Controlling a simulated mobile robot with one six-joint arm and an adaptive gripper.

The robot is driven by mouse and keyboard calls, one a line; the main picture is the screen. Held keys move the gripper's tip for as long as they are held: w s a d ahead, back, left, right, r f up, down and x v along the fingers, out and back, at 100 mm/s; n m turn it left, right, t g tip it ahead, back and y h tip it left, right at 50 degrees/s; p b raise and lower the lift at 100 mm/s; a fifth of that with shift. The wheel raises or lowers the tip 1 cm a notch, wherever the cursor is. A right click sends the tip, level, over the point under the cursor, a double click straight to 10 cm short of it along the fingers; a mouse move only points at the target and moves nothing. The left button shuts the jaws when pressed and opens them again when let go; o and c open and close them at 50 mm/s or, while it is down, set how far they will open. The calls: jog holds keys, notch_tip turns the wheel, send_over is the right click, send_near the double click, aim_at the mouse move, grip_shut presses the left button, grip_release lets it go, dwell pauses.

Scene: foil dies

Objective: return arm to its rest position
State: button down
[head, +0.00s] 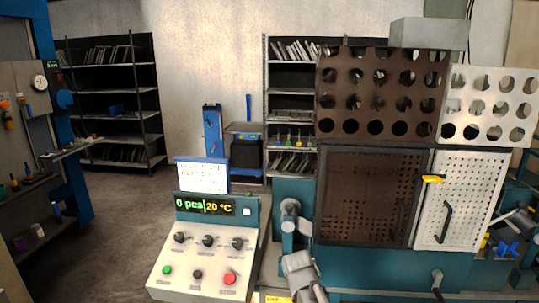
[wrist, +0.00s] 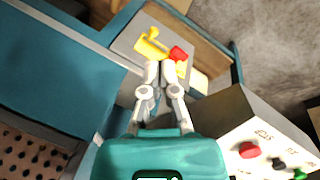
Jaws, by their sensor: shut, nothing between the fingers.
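My gripper (wrist: 160,70) shows in the wrist view with its two pale fingers together and nothing between them. Its teal body fills the bottom of that view. The fingertips point toward a yellow part (wrist: 151,46) and a red part (wrist: 178,53) on a grey surface; I cannot tell whether they touch. In the head view, grey and teal arm links stand low in the middle, in front of the machine; I cannot make out the fingers there.
A control panel (head: 205,262) with knobs and a display stands left of the arm. The machine (head: 390,270) has a brown perforated door (head: 365,195) and a white perforated panel (head: 472,190). Shelves (head: 108,130) line the back wall. Open floor (head: 120,210) lies at left.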

jog(key=s+d+m+g+y, duration=0.2)
jog(key=s+d+m, duration=0.3)
jog(key=s, duration=0.3)
jog(key=shift+s+d+r+p, duration=0.2)
jog(key=shift+d+r+p, duration=0.1)
jog(key=shift+d+p, duration=0.2)
